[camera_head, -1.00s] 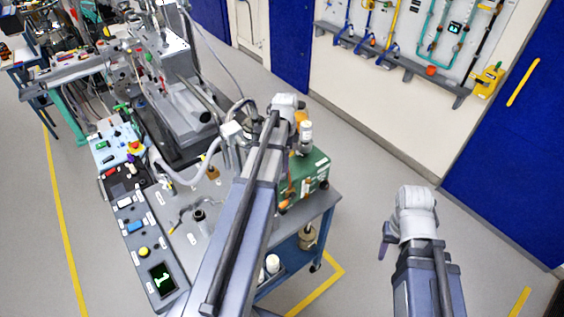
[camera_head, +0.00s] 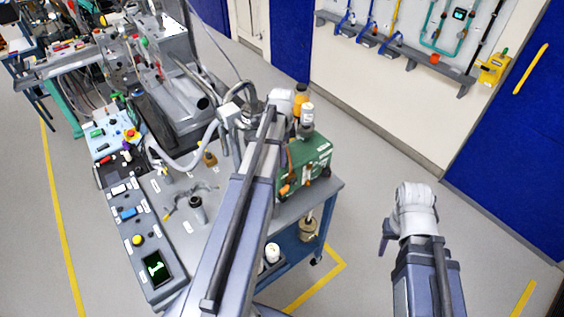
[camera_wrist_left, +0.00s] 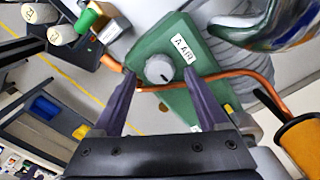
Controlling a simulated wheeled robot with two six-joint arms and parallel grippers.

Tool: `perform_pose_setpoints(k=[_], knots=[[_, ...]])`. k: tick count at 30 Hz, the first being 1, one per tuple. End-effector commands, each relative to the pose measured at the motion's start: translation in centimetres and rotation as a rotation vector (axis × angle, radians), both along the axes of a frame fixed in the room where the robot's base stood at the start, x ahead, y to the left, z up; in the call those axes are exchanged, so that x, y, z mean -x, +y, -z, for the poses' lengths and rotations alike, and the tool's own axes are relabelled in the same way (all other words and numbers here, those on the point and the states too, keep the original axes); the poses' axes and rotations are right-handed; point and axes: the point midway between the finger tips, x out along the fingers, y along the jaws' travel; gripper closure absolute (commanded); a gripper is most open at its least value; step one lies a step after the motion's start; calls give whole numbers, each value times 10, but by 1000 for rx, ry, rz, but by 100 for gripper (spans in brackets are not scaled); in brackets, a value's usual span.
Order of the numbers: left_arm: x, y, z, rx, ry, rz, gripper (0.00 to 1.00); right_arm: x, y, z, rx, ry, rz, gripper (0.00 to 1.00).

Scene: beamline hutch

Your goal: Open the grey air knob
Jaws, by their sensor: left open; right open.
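The grey air knob (camera_wrist_left: 158,70) is a round dial with a dark mark, on a green box labelled "A AIR" in the left wrist view. The green box (camera_head: 312,165) also shows in the head view, on the bench right of my left arm; its knob cannot be made out there. My left gripper (camera_wrist_left: 157,84) is open, its dark fingers to either side of the knob with no clear contact. In the head view its fingers are hidden. My right gripper (camera_head: 387,236) is open and empty over bare floor at the right.
A copper pipe (camera_wrist_left: 240,74) runs close by the left fingers. An orange-handled tool (camera_wrist_left: 300,145) is at the right of that view. The grey bench (camera_head: 205,235) carries bottles, hoses and a control panel (camera_head: 135,240). Open floor lies around my right arm.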

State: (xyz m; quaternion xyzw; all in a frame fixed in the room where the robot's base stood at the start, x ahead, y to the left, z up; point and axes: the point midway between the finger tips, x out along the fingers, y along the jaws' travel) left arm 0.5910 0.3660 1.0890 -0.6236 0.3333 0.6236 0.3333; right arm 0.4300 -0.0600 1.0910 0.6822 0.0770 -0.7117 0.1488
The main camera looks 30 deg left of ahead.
Motion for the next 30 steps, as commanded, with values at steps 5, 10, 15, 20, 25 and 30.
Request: perform_pose_setpoints(k=[5,10,15,20,25,30], knots=[[0,0,13,0,0,0,24,0,0,13,1,0,-3,50],[0,0,11,0,0,0,24,0,0,11,1,0,-3,50],[0,0,11,0,0,0,35,0,0,11,1,0,-3,50],[0,0,11,0,0,0,53,0,0,11,1,0,-3,50],[0,0,11,0,0,0,72,0,0,11,1,0,-3,50],[0,0,11,0,0,0,91,0,0,11,1,0,-3,50]])
